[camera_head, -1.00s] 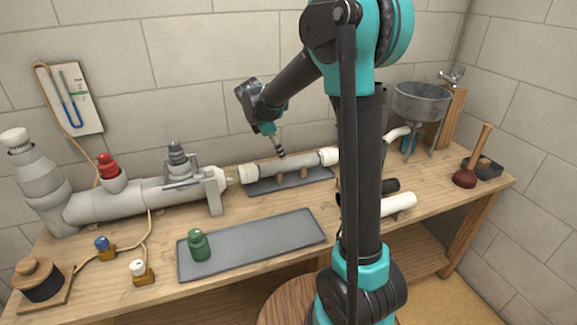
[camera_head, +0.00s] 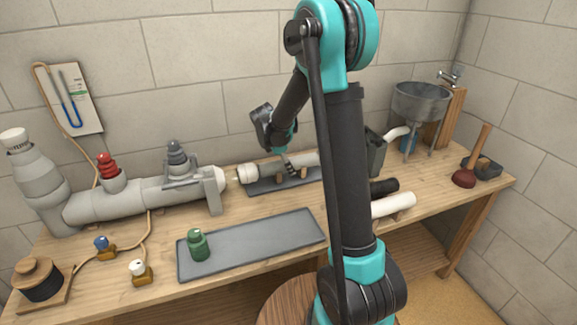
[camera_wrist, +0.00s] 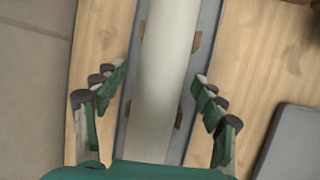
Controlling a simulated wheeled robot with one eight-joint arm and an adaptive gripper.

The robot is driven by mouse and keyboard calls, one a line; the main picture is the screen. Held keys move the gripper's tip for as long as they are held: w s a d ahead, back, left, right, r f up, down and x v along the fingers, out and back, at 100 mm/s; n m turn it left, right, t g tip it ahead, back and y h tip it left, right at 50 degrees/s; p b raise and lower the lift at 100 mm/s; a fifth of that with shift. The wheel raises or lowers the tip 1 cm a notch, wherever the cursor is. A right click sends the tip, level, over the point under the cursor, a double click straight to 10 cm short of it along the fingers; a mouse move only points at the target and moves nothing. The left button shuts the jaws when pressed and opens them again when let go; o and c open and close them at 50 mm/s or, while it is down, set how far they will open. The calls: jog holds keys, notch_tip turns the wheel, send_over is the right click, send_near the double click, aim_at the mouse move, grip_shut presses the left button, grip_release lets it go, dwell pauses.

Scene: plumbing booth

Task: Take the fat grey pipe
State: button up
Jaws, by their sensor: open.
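The fat grey pipe (camera_head: 290,163) lies on small brown supports over a grey tray (camera_head: 262,187) at the back of the bench. In the wrist view the pipe (camera_wrist: 162,75) runs lengthwise between the fingers of my gripper (camera_wrist: 157,97). The fingers are open, one on each side of the pipe, with a gap on both sides. The pipe's right end is hidden behind my arm.
A large grey pipe assembly (camera_head: 140,196) with a red-topped valve stands at the left. A front tray (camera_head: 262,243) holds a green bottle-like piece (camera_head: 198,245). A black pipe (camera_head: 384,187) and a white pipe (camera_head: 394,204) lie right of my arm.

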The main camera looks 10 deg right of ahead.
jog(key=c, duration=1.3)
jog(key=shift+r, duration=0.1)
